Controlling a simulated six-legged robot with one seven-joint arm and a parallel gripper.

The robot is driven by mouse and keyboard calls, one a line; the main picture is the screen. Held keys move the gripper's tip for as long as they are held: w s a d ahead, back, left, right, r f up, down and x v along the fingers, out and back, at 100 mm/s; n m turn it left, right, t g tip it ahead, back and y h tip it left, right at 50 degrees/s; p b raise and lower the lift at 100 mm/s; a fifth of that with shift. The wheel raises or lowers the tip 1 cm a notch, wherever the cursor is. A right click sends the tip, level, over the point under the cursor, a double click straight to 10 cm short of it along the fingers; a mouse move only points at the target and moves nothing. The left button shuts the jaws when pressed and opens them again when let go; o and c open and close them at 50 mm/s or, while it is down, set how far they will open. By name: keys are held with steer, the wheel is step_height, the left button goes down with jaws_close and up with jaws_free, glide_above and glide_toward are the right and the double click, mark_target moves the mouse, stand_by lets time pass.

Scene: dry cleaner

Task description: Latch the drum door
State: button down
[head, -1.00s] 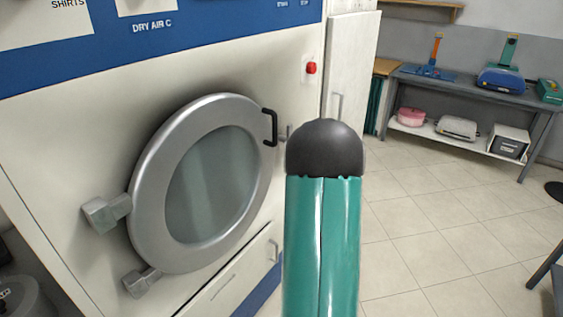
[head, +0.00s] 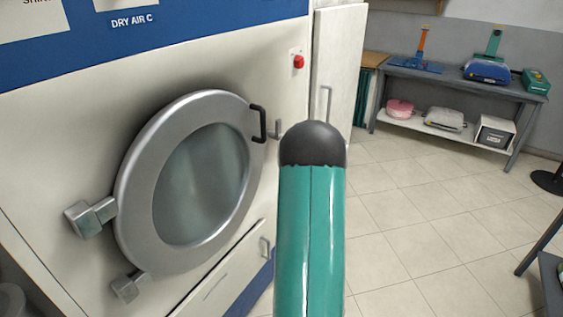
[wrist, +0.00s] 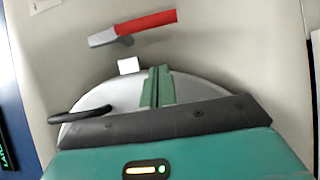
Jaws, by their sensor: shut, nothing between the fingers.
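The round drum door (head: 138,190), a silver ring with a glass window, lies against the dryer front. Its black handle (head: 259,123) is at the upper right rim and also shows at left in the wrist view (wrist: 80,114). A latch lever with a red grip (wrist: 148,22) and grey metal end is on the panel just beyond the door's rim. A small white block (wrist: 129,65) sits between lever and rim. My gripper (wrist: 157,87) is shut and empty, in front of the door rim, short of the block and lever. The head view hides the gripper behind my arm.
Two hinge blocks (head: 90,218) stick out at the door's left. A red button (head: 298,62) is on the dryer panel. A drawer (head: 225,278) lies below the door. A grey shelf table (head: 455,84) with several items stands at the back right. The tiled floor between is clear.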

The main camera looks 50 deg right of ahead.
steer(key=w+d, duration=0.6)
steer(key=shift+w+d, duration=0.2)
steer(key=shift+d, duration=0.05)
steer(key=shift+w+d+f, duration=0.1)
